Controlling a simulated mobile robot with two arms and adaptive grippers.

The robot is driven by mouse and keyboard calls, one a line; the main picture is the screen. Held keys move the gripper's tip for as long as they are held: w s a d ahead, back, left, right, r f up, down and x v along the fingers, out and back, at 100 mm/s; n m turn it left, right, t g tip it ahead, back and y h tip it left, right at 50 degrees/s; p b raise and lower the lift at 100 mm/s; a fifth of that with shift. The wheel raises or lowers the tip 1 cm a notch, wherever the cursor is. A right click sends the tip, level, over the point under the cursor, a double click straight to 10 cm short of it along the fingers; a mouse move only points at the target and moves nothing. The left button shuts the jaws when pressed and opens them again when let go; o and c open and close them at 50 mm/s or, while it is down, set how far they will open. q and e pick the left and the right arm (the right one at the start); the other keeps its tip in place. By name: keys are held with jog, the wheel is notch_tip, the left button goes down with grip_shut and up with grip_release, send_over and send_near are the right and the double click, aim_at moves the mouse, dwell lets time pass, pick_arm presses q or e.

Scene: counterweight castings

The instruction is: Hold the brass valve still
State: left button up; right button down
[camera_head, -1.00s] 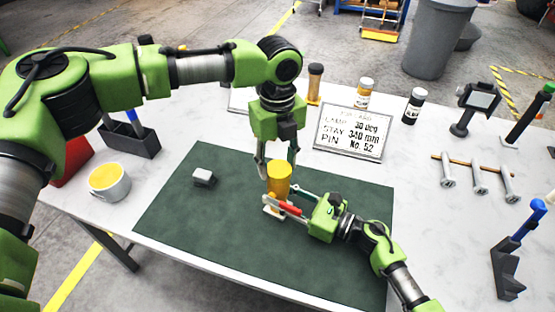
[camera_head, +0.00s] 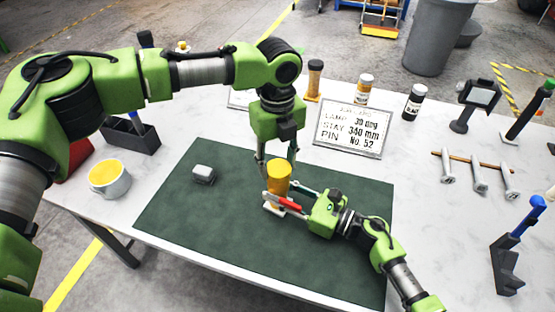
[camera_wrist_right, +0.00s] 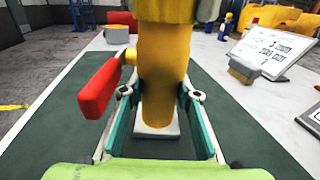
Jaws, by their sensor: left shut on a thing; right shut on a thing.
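The brass valve (camera_head: 279,175) is a yellow upright cylinder with a red lever (camera_head: 284,201), near the middle of the green mat (camera_head: 240,245). A pale base plate shows at its foot. My left gripper (camera_head: 277,160) comes down from above and is shut on the valve's upper part. My right gripper (camera_head: 288,194) reaches in from the lower right and is shut on the valve's body. In the right wrist view the valve (camera_wrist_right: 163,85) stands between the two fingers, with the red lever (camera_wrist_right: 100,88) to the left. The left fingertips are partly hidden.
A grey block (camera_head: 204,175) lies on the mat left of the valve. A sign (camera_head: 353,131) and bottles (camera_head: 413,104) stand behind. A yellow-filled mug (camera_head: 109,179) is at left, a blue-handled tool (camera_head: 520,235) at right. The mat's front is clear.

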pick_arm(q)
jog(key=m, duration=0.5)
jog(key=shift+d, duration=0.15)
jog(key=m, duration=0.9)
jog(key=shift+d+m, duration=0.1)
jog(key=shift+m, duration=1.4)
jog(key=o, duration=0.8)
jog(key=shift+c, duration=0.2)
jog(key=shift+s, duration=0.1)
